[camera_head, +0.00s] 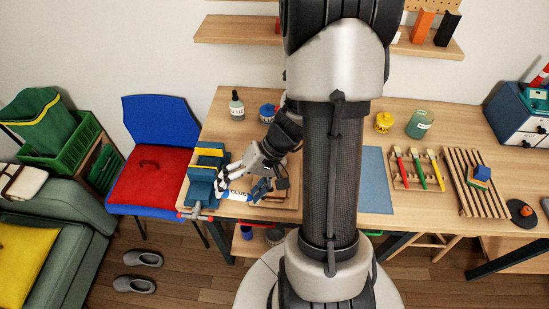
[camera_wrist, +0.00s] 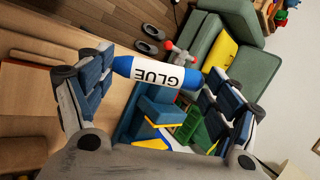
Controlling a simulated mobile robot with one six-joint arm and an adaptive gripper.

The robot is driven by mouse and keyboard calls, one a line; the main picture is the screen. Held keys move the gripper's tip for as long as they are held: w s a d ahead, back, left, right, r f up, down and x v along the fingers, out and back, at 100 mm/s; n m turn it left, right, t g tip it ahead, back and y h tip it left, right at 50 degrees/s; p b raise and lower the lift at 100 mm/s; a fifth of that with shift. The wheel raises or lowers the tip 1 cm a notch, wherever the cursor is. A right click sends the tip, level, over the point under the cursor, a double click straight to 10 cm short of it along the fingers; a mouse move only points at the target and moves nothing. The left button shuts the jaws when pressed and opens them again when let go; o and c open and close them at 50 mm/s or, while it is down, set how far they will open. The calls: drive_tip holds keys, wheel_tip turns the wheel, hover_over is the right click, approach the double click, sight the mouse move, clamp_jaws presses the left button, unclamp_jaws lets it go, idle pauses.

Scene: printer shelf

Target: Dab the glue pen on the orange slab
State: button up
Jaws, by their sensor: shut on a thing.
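The glue pen (camera_wrist: 158,76), white with blue ends and the word GLUE, lies crosswise between the fingers of my gripper (camera_wrist: 160,84) in the wrist view. My gripper (camera_head: 242,185) is shut on the pen, which also shows in the head view (camera_head: 237,195), above the table's front left part. A blue vise (camera_head: 199,187) stands just left of the pen, with a yellow-orange piece (camera_head: 210,152) at its top. Whether this is the orange slab I cannot tell. An upright orange block (camera_head: 422,25) stands on the wall shelf, far from my gripper.
A wooden tray (camera_head: 283,204) lies beside my gripper, partly hidden by it. A glue bottle (camera_head: 237,106) and a blue pot (camera_head: 267,112) stand behind. Right of my arm are a blue mat (camera_head: 376,180) and a brush rack (camera_head: 418,186). A red-seated chair (camera_head: 152,182) stands left of the table.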

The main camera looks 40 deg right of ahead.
drive_tip(key=d+r+m+t+b, duration=0.25)
drive_tip(key=d+m+t, duration=0.55)
drive_tip(key=d, duration=0.5)
drive_tip(key=shift+n, duration=0.4)
drive_tip(key=shift+a+f+b, duration=0.15)
drive_tip(key=shift+f+b, duration=0.85)
drive_tip(key=shift+f, duration=1.9)
drive_tip(key=shift+s+f+b, duration=0.1)
drive_tip(key=shift+f+b, duration=0.55)
drive_tip(key=shift+b, duration=0.25)
drive_tip(key=shift+r, duration=0.1)
wheel_tip(320, 180, up, 7)
drive_tip(key=p, duration=0.4)
